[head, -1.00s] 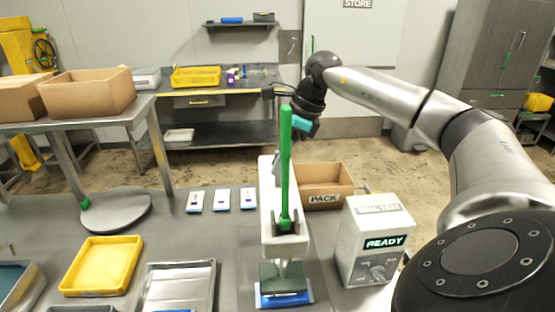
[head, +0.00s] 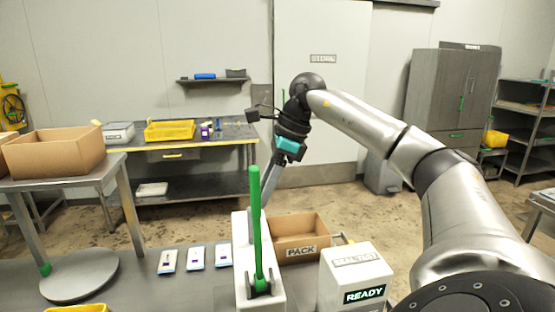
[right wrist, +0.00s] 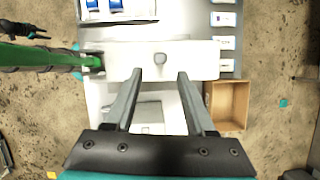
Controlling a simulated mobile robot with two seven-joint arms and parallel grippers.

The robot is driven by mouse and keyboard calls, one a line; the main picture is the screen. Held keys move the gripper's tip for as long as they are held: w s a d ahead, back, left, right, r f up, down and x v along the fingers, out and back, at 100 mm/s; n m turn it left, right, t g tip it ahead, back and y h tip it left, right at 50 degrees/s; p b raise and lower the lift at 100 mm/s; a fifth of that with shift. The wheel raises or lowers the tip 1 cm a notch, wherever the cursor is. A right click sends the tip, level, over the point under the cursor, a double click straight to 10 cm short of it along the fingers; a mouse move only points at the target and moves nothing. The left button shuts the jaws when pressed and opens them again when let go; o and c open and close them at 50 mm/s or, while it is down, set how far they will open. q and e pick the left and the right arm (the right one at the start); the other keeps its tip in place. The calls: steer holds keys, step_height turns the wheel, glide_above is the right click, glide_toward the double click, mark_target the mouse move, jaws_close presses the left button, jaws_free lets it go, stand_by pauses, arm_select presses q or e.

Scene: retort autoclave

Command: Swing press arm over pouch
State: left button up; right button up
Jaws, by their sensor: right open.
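The press is a white body (head: 242,262) with a green lever arm (head: 257,225) standing almost upright from its front end. In the right wrist view the green lever (right wrist: 40,55) runs to the left edge and the white body (right wrist: 195,60) lies across below the fingers. My right gripper (right wrist: 158,72) is open and empty, its fingertips pointing toward the white body and apart from the lever. In the head view the right gripper (head: 268,195) hangs behind the lever. The pouch under the press head is out of the head view now. My left gripper is not in view.
A PACK carton (head: 300,238) stands right of the press, and a READY control box (head: 355,275) is in front of it. Several small pouches (head: 196,258) lie left of the press. A metal tray (right wrist: 118,12) with blue pouches shows at the wrist view's top.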

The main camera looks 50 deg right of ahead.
steer(key=p+v, duration=0.1)
steer(key=v, duration=0.6)
steer(key=shift+d+r+p, duration=0.15)
steer(key=shift+r+p, duration=0.15)
steer(key=shift+r, duration=0.05)
steer(key=shift+s, duration=0.1)
